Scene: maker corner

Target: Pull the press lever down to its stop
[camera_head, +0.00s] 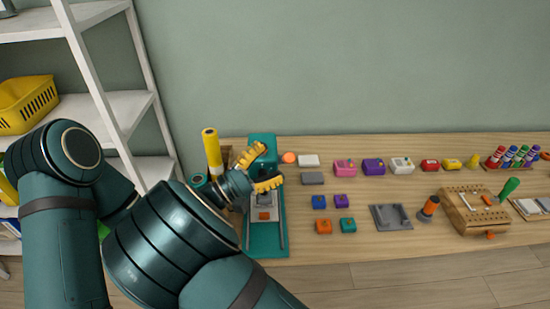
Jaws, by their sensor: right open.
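The press is teal, with its head (262,141) at the back and its base (266,246) towards the front of the table. A small orange block (265,216) sits on a grey part over the base. The press lever (211,150) has a yellow grip that stands almost upright left of the press head; its lower end is hidden by my arm. My right gripper (272,164) has yellow fingers, open and empty, in front of the press head and right of the lever grip. It is apart from the grip. My left arm shows at the left, but its gripper is not visible.
The wooden table (375,258) carries several small coloured blocks right of the press, a grey tray (391,217), a wooden tool block (474,209) and a rack of markers (511,158). White shelving with a yellow basket (27,104) stands at the left. The table's front strip is clear.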

